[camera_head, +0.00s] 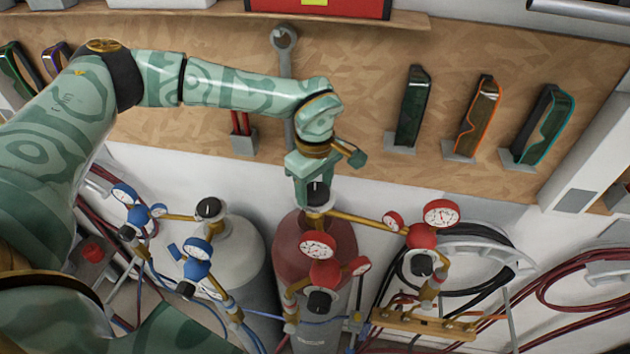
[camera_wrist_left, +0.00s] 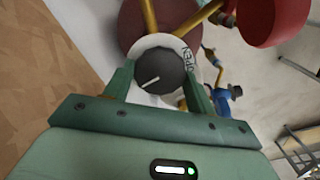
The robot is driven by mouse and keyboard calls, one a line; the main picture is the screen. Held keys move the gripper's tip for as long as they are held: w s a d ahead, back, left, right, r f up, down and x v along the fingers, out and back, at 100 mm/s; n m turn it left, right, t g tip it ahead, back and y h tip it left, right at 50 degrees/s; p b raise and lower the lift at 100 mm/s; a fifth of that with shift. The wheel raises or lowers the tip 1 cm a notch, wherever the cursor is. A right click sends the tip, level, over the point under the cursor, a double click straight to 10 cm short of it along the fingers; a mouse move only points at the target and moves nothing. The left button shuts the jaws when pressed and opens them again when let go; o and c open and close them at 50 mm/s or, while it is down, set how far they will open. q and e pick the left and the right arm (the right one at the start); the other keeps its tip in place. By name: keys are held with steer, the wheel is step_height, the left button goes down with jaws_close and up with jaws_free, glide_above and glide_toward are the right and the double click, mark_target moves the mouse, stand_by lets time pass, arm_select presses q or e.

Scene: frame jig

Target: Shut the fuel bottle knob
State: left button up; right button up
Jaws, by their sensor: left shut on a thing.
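The fuel bottle (camera_head: 290,250) is the red cylinder near the middle of the head view, with brass pipes and red gauges on it. Its black knob (camera_head: 319,192) sits on top. In the wrist view the round knob (camera_wrist_left: 158,68) has a white line pointing to the lower left. A white ring (camera_wrist_left: 184,48) around it bears "OPEN" on the right side. My left gripper (camera_head: 317,188) comes down from above, its two green fingers on either side of the knob, shut on it. The fingers hide part of the knob in the head view. My right gripper is not in view.
A grey bottle (camera_head: 235,250) with a black knob and blue gauges stands to the left. Red gauges (camera_head: 317,246) and brass pipes are close around the red bottle. A wrench (camera_head: 284,42) and several glasses hang on the wooden board behind. Coiled hoses are at right.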

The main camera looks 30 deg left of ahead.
mark_target(315, 191)
arm_select(q)
steer(key=shift+w+r+m+p, duration=0.15)
steer(key=shift+m+p, duration=0.25)
steer(key=shift+m, duration=0.8)
steer(key=o, duration=1)
step_height(315, 191, up, 16)
steer(key=b, duration=0.3)
steer(key=shift+r, duration=0.1)
